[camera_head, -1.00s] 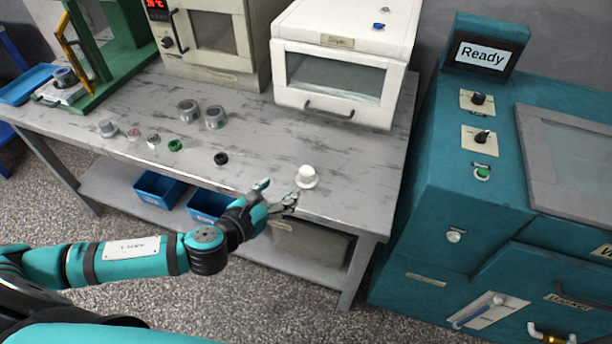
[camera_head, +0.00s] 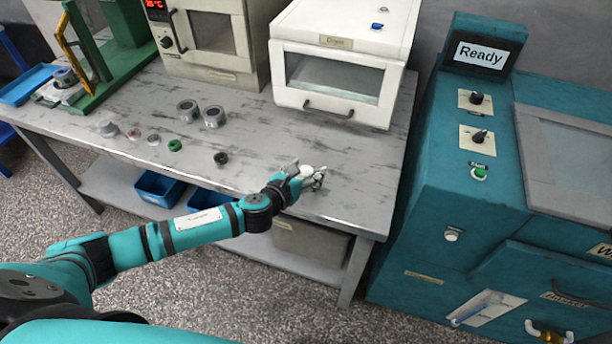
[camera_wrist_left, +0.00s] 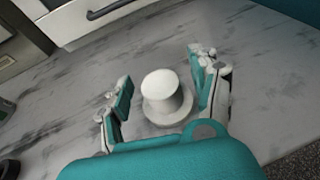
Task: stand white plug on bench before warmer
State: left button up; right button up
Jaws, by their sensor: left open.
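The white plug (camera_wrist_left: 163,92), a round stub on a wider flange, stands upright on the bench (camera_head: 352,160) in front of the white warmer (camera_head: 333,82). In the head view the plug (camera_head: 306,171) is partly hidden by my left gripper (camera_head: 318,178). In the left wrist view my left gripper (camera_wrist_left: 163,88) is open, with one finger on each side of the plug and a visible gap to both. The warmer's lower edge and handle (camera_wrist_left: 108,9) show at the top of that view. My right gripper is not in view.
A black ring (camera_head: 221,158), a green ring (camera_head: 175,145) and several grey metal parts stand left on the bench. An oven (camera_head: 212,45) is behind them. A teal machine (camera_head: 440,190) stands to the right. The bench right of the plug is clear.

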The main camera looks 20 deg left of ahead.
pick_arm(q)
jog(key=shift+s, duration=0.1)
grip_shut()
dwell(0.3)
